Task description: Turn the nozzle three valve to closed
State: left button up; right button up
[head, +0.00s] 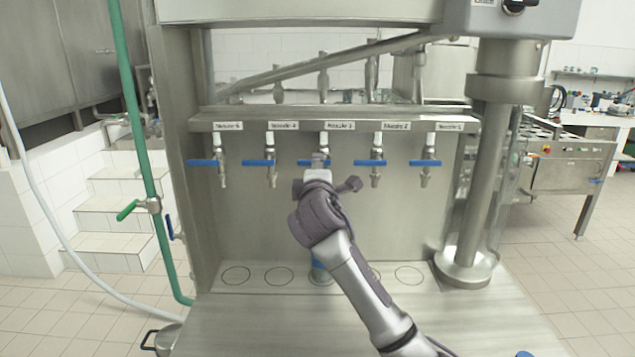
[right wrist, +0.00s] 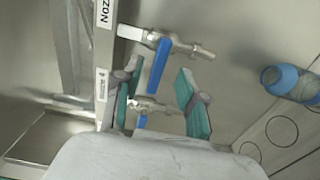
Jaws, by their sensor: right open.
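The nozzle three valve (head: 319,160) is the middle of a row of similar blue-handled valves under a steel bar. It is partly hidden by my right gripper (head: 325,183), which is just in front of it. In the right wrist view, my right gripper (right wrist: 157,102) is open with teal pads. A nearer valve with a blue handle (right wrist: 160,66) stands there, apparently nozzle three, its handle lying crosswise to the pipe. The handle's free end is near the space between the pads; contact cannot be told. My left gripper is out of view.
A blue-topped bottle (right wrist: 281,80) stands on the counter (head: 370,325) below, mostly hidden by my arm in the head view. Neighbouring valves flank the middle one: nozzle four (head: 272,165) and nozzle two (head: 376,166). A thick steel column (head: 486,160) stands at right.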

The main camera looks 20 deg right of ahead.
jog(key=v, duration=0.7)
jog(key=shift+s, duration=0.2)
